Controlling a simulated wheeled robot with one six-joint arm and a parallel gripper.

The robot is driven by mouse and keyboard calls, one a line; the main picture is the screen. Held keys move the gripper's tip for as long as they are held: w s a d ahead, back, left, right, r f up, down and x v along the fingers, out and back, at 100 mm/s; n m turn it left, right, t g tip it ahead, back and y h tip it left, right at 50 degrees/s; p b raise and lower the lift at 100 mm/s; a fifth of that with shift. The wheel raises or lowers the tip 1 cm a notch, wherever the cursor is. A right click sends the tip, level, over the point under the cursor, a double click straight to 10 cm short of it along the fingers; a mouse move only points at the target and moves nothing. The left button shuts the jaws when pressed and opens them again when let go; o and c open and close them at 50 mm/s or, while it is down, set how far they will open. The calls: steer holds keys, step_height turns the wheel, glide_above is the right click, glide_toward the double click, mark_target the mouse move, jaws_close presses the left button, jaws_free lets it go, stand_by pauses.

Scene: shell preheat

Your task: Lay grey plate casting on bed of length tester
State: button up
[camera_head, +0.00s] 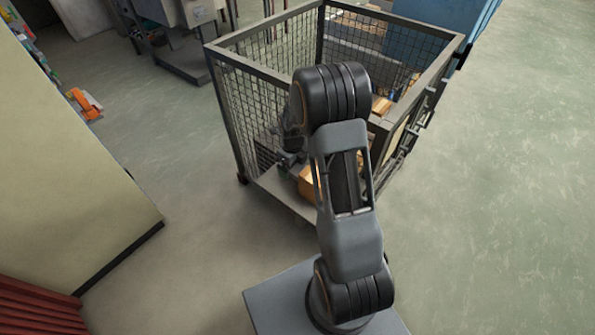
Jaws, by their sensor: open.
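My arm rises from my base and bends over at the elbow, with its far end reaching down by the near left part of a wire-mesh cage cart (240,62). What looks like my gripper (287,158) shows only as a small dark grey part below the forearm; the arm hides most of it. I see nothing held in it, and it is open. I cannot make out a grey plate casting; the arm covers part of the cage's inside. I cannot identify the length tester or its bed.
Brown boxes (380,105) lie inside the cage. A beige cabinet or wall (65,170) stands at left, with an orange item (85,103) by its far edge. A grey machine (180,30) stands at the back left, a blue unit (425,35) behind the cage. Floor at right is clear.

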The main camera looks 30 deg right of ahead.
steer(key=shift+f, duration=0.1)
steer(key=c, duration=1.2)
